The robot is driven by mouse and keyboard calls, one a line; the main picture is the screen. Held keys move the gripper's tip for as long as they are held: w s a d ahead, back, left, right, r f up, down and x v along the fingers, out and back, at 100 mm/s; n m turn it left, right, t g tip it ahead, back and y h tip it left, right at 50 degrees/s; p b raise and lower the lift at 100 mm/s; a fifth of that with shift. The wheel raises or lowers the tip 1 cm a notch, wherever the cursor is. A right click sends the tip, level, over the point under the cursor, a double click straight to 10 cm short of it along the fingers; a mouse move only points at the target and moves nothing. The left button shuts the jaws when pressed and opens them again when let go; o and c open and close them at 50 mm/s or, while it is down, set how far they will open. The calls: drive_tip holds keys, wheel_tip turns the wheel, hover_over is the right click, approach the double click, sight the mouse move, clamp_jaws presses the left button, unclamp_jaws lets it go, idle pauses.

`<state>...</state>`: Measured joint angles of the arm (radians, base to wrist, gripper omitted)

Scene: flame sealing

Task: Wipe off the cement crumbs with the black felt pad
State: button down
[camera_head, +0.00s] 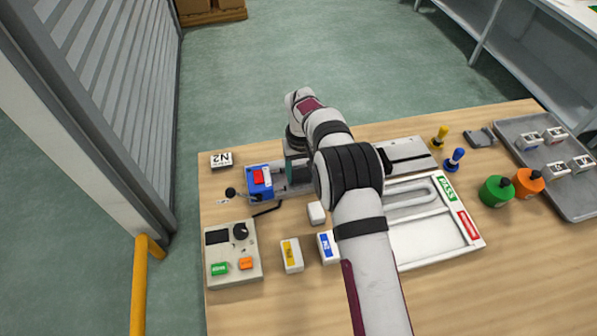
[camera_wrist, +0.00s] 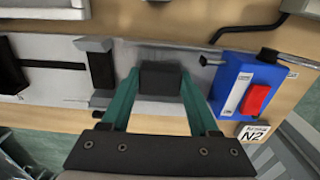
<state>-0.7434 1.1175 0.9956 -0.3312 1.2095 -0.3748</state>
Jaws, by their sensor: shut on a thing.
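My gripper (camera_wrist: 158,82) has green fingers and is shut on the black felt pad (camera_wrist: 160,77), a small dark block, in the wrist view. The pad is over the grey metal plate (camera_wrist: 45,88) of the fixture, between a dark upright clamp (camera_wrist: 100,65) and the blue box with a red button (camera_wrist: 245,88). I cannot tell whether the pad touches the plate. In the head view my gripper (camera_head: 296,168) is partly hidden by my arm, just right of the blue box (camera_head: 259,183), and the pad is hidden. No cement crumbs can be made out in either view.
An N2 block (camera_head: 221,160) stands behind the blue box. A control panel (camera_head: 232,253) and small white blocks (camera_head: 291,256) are in front. A PASS-marked tray (camera_head: 477,243), a green bottle (camera_head: 496,192), an orange bottle (camera_head: 529,182) and a grey tray (camera_head: 570,205) are at right.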

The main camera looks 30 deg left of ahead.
drive_tip(key=shift+r, duration=3.5)
drive_tip(key=w+d+r+m, duration=0.2)
drive_tip(key=d+r, duration=0.4)
drive_tip(key=d, duration=0.3)
drive_tip(key=w+d+r+m, duration=0.1)
drive_tip(key=d+r+m, duration=0.1)
drive_tip(key=d+r, duration=0.6)
drive_tip(key=s+d+r+m, duration=0.2)
drive_tip(key=s+d, duration=0.2)
drive_tip(key=d, duration=0.5)
drive_tip(key=s+d+r+m, duration=0.3)
drive_tip(key=s+d, duration=0.1)
drive_tip(key=d, duration=0.6)
drive_tip(key=shift+d+r, duration=0.25)
drive_tip(key=shift+r, duration=0.05)
